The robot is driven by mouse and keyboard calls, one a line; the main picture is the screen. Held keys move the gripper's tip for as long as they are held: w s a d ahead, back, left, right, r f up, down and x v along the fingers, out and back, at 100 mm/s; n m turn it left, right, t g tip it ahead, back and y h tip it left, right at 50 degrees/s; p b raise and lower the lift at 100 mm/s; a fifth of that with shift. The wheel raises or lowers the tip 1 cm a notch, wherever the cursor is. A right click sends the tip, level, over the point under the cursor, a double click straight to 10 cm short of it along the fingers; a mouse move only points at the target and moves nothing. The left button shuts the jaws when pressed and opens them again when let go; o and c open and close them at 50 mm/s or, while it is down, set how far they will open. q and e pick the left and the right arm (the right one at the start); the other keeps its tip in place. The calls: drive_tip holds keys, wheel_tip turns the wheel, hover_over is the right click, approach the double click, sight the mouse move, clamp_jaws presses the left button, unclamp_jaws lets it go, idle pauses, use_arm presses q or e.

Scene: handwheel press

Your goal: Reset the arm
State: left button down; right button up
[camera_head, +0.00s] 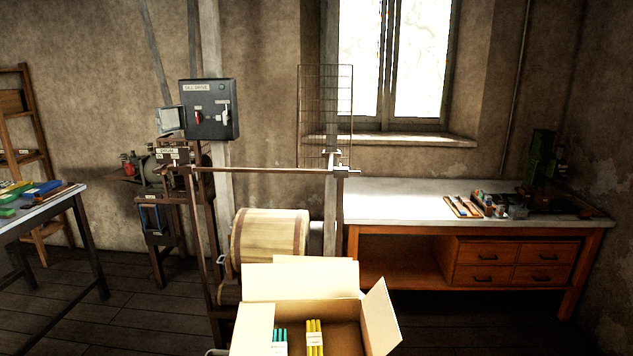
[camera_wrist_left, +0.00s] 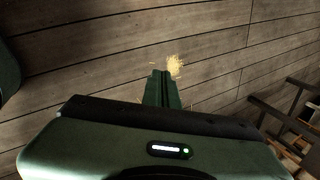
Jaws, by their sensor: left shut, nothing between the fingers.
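My left gripper (camera_wrist_left: 163,75) shows only in the left wrist view. Its two dark green fingers lie side by side, shut, with nothing between them. It points down over the wooden plank floor (camera_wrist_left: 90,50), and a small pile of pale shavings (camera_wrist_left: 175,65) lies on the floor just past the fingertips. Neither arm shows in the head view. My right gripper is in no view.
An open cardboard box (camera_head: 308,284) with teal and yellow bundles is at the front centre, before a wooden drum (camera_head: 270,236). A workbench (camera_head: 400,205) stands right, a table (camera_head: 70,196) left. A control box (camera_head: 209,108) hangs behind.

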use_arm(q)
drive_tip(key=s+d+f+n+h, duration=0.15)
drive_tip(key=d+f, duration=0.25)
drive_tip(key=d, duration=1.3)
drive_tip(key=s+d+f+h, duration=0.1)
drive_tip(key=d+f+h, duration=0.25)
drive_tip(key=d, duration=1.45)
drive_tip(key=f+b, duration=0.2)
drive_tip(key=a+f+b, duration=0.1)
drive_tip(key=f+b, duration=0.2)
drive_tip(key=shift+f, duration=0.15)
